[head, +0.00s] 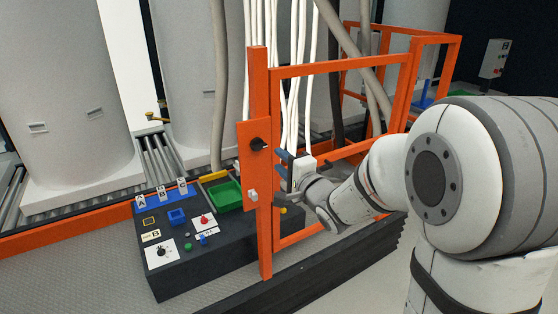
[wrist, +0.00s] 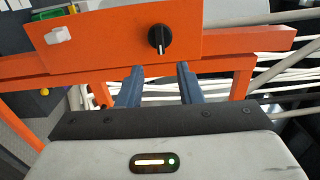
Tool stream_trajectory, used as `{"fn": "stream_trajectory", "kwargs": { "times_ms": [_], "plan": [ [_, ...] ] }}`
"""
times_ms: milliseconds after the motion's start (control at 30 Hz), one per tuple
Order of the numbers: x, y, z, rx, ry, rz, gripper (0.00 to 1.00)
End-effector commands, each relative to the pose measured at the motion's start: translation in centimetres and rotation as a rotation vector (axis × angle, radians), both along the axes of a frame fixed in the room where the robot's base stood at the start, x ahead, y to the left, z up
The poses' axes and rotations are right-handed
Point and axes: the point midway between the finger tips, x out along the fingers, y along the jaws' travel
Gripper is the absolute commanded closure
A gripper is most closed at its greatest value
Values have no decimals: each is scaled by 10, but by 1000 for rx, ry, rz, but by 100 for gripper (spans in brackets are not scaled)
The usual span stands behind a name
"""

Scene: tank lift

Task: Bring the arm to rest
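My gripper (head: 284,168) is beside the orange gate frame in the head view, close to the orange panel (head: 255,170) with a black knob (head: 258,144). In the wrist view, the two blue fingers of my gripper (wrist: 158,72) are apart with nothing between them. They point at the orange panel (wrist: 110,38), just below the black knob (wrist: 160,38). A small gap seems to lie between the fingertips and the panel, but contact is hard to judge. My white arm reaches in from the right in the head view.
An orange gate frame (head: 264,235) stands close around my gripper. White cables (head: 295,75) hang behind. Large grey tanks (head: 60,90) stand at the back left.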

Motion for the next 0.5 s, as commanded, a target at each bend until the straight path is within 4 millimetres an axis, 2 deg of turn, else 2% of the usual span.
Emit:
{"fn": "stream_trajectory", "kwargs": {
  "times_ms": [267,367,500],
  "plan": [
    [0,-3,1,-25,0,-14,67],
    [-3,-18,-2,-155,14,-75,67],
    [-18,-54,-12,-464,87,-178,67]
  ]
}}
